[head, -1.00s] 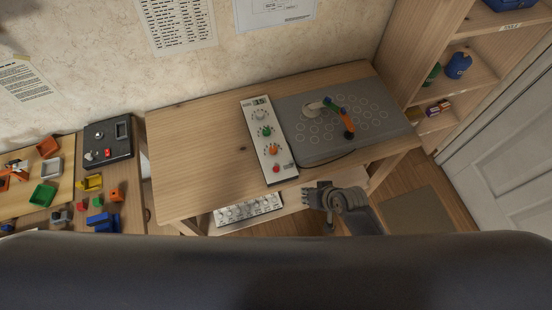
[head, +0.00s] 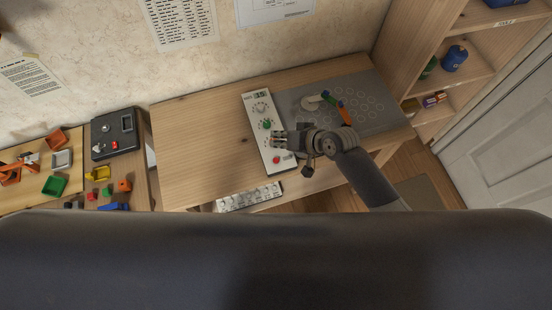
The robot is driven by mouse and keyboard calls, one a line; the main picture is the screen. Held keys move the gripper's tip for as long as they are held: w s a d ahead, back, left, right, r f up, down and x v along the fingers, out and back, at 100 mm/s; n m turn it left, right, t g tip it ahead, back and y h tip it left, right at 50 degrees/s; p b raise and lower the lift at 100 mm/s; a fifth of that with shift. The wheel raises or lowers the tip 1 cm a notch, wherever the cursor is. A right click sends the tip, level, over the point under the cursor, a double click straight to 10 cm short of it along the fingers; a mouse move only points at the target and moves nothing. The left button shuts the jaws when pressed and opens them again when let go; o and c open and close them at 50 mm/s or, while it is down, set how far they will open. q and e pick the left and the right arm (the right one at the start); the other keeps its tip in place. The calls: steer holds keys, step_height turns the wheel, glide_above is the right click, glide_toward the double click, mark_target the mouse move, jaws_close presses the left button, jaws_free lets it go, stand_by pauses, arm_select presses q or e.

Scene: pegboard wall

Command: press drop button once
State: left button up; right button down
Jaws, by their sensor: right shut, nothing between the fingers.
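A white control panel (head: 252,112) lies on the wooden table, with a small display at its far end. A grey knob (head: 261,107), a green knob (head: 267,124) and a red button (head: 277,160) show on it. I cannot read which control is labelled drop. My right gripper (head: 279,139) is shut and empty, with its fingertips over the panel between the green knob and the red button. It hides the panel's orange knob. I cannot tell whether it touches the panel. My left gripper is not in view.
A grey plate with circles (head: 370,110) carries a small jointed arm (head: 330,98), partly hidden by my right arm. The wooden table (head: 205,130) is clear left of the panel. A black box (head: 113,134) and coloured bins are on the left table; shelves (head: 440,75) stand right.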

steer(key=b, duration=0.7)
glide_above(278, 159)
step_height(278, 159, down, 8)
steer(key=shift+r, duration=0.2)
steer(key=shift+w+f+b, duration=0.1)
steer(key=shift+f+b, duration=0.4)
steer(key=shift+f, duration=0.05)
steer(key=shift+f, duration=0.15)
stand_by(0.3)
steer(key=shift+f, duration=0.25)
steer(key=shift+f+b, duration=0.3)
steer(key=shift+f, duration=0.05)
stand_by(0.6)
steer(key=shift+r, duration=0.15)
steer(key=shift+r+p, duration=0.65)
steer(key=shift+p, duration=0.2)
